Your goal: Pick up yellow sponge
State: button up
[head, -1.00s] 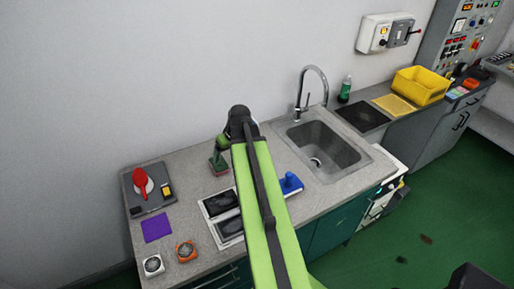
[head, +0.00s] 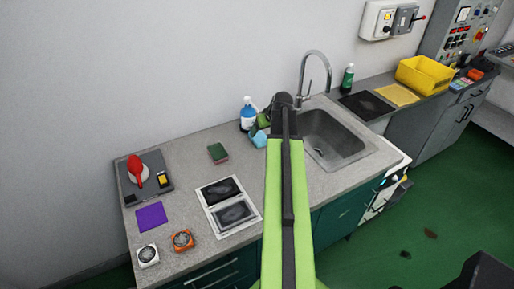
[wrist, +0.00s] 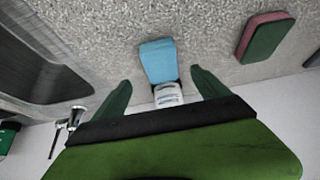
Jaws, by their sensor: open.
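I cannot make out a clearly yellow sponge in either view. A dark green and reddish sponge (head: 218,152) lies on the grey counter left of my arm; it also shows at the upper right of the wrist view (wrist: 265,38). A light blue block, perhaps a sponge (head: 258,138), lies near the sink's left side. It appears in the wrist view (wrist: 158,62) just beyond my gripper (wrist: 159,78). My gripper is open, its green fingers apart on either side of the block's near end, with nothing visibly held. My arm hides part of the counter in the head view.
A blue bottle (head: 248,114) stands behind the block. The sink (head: 335,135) and tap (head: 322,60) are to the right. A yellow mat (head: 397,95) and yellow bin (head: 424,76) are farther right. A grey tray (head: 130,192) and purple cloth (head: 151,217) are left.

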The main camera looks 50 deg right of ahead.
aim_at(258, 136)
jog(key=b+x, duration=0.1)
jog(key=x, duration=0.1)
jog(key=shift+f, duration=0.4)
jog(key=shift+w+f, duration=0.1)
jog(key=shift+w, duration=0.05)
jog(key=b+x, duration=0.4)
jog(key=x, duration=0.1)
jog(key=shift+w, duration=0.25)
jog(key=shift+r, duration=0.2)
jog(key=c, duration=1.6)
jog(key=shift+o, duration=0.2)
notch_tip(258, 136, up, 5)
jog(key=p, duration=0.5)
jog(key=shift+s+d+r, duration=0.15)
jog(key=shift+s+d, duration=0.05)
jog(key=s+d+r+p, duration=0.5)
jog(key=s+d+p, duration=0.1)
jog(key=s+d, duration=0.1)
jog(key=shift+d+r, duration=0.35)
jog(key=shift+d, duration=0.55)
